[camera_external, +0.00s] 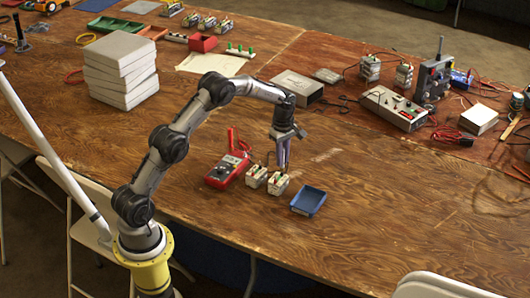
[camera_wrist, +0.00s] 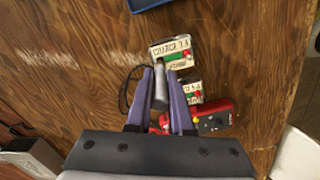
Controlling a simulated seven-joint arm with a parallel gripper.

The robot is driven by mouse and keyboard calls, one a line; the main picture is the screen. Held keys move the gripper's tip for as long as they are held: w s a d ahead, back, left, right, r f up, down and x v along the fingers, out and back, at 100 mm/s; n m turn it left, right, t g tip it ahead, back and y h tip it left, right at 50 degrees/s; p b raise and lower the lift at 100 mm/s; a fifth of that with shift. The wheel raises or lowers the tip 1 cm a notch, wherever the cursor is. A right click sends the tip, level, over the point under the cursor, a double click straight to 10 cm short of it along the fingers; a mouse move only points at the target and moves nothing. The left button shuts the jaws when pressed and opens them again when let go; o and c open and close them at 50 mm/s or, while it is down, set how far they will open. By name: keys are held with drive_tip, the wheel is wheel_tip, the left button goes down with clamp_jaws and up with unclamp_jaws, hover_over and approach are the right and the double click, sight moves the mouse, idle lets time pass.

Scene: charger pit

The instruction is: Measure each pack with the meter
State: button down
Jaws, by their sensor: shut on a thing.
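The red meter (camera_external: 228,168) lies on the wooden table, with a red upright piece (camera_external: 231,139) at its back. It also shows in the wrist view (camera_wrist: 214,120). Two white packs with red and green tops stand beside it: the left pack (camera_external: 256,177) and the right pack (camera_external: 277,185). In the wrist view, the right pack (camera_wrist: 172,47) is ahead of the fingertips and the left pack (camera_wrist: 190,92) is beside them. My gripper (camera_wrist: 161,76) points down over the packs, shut on a grey cylindrical piece (camera_wrist: 160,88). I cannot tell whether that piece touches a pack.
An empty blue tray (camera_external: 309,201) sits right of the packs. A grey open box (camera_external: 298,87) and a pale device with red knobs (camera_external: 392,108) stand further back. White stacked blocks (camera_external: 121,70) stand at the left. The table front right is clear.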

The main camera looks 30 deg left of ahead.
drive_tip(key=shift+f, duration=0.3)
idle(0.5)
drive_tip(key=shift+c, duration=2.1)
unclamp_jaws()
drive_tip(key=shift+r, duration=3.8)
